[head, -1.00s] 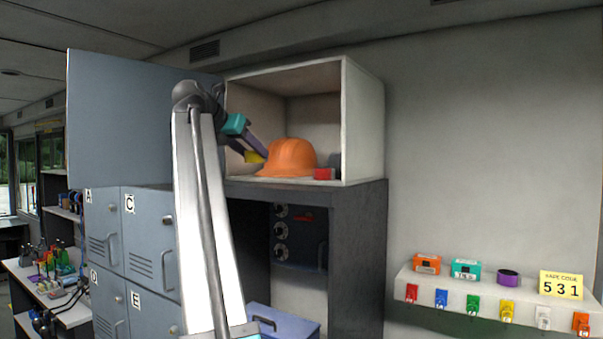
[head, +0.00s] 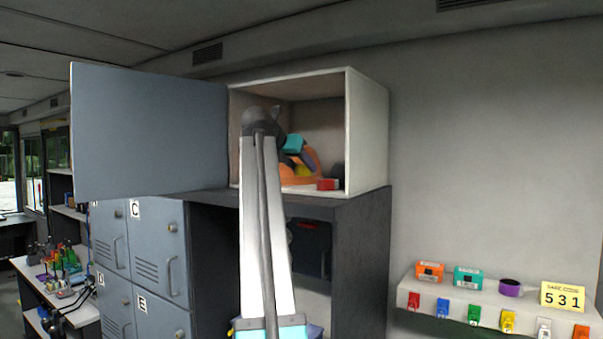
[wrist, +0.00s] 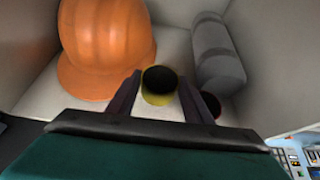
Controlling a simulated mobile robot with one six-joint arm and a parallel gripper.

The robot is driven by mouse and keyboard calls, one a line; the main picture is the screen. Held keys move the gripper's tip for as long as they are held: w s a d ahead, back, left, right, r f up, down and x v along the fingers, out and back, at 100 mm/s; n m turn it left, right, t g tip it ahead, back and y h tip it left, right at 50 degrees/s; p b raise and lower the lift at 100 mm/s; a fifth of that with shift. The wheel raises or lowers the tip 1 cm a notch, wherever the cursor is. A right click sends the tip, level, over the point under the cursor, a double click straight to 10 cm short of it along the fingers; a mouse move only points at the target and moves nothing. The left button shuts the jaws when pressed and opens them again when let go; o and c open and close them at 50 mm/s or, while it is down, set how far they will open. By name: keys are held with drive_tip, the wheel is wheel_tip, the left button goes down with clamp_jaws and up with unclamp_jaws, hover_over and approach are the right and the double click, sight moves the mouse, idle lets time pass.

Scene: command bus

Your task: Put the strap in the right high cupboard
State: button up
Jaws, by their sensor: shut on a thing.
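The strap looks like a small yellow roll with a dark centre (wrist: 158,97). It is between the two fingers of my gripper (wrist: 158,80), which is shut on it. In the head view the yellow strap (head: 303,170) shows inside the open right high cupboard (head: 368,135), in front of the orange helmet. My gripper (head: 306,163) reaches into the cupboard from the left front. In the wrist view the strap is above the pale cupboard floor (wrist: 180,45); whether it touches the floor I cannot tell.
An orange helmet (wrist: 103,45) fills the left of the cupboard. A grey roll (wrist: 216,55) lies at the right, with a red item (head: 327,184) near the front. The open blue-grey door (head: 150,130) stands left. Bare floor shows between helmet and roll.

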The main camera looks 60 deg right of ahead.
sight(299, 174)
idle(0.4)
drive_tip(key=shift+f+p, duration=1.1)
drive_tip(key=shift+f, duration=0.65)
drive_tip(key=shift+f, duration=0.15)
drive_tip(key=o, duration=1.1)
drive_tip(key=b+v, duration=0.4)
drive_tip(key=v, duration=0.8)
drive_tip(key=shift+b, duration=0.35)
